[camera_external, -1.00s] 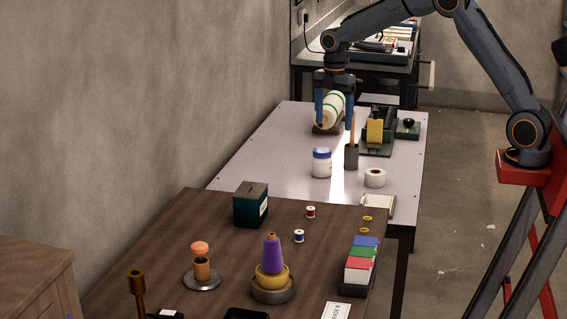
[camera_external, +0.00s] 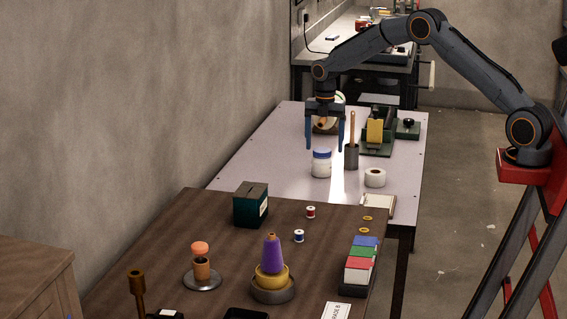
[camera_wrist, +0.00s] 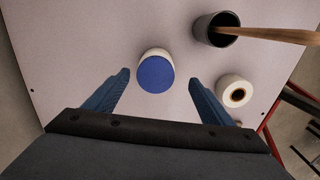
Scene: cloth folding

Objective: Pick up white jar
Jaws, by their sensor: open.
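The white jar (camera_external: 321,168) with a blue lid stands upright on the pale table. My gripper (camera_external: 324,149) is open above it, fingers pointing down, with the fingertips around the height of the lid in the external view. In the wrist view the jar's blue lid (camera_wrist: 156,74) shows from above, ahead of and between my open gripper's fingertips (camera_wrist: 159,78). The jar looks untouched, and nothing is between the fingers that I can tell as held.
A dark cup with a wooden stick (camera_external: 351,155) stands close to the jar's right, near my right finger. A white tape roll (camera_external: 375,177) lies further right. The table left of the jar is clear.

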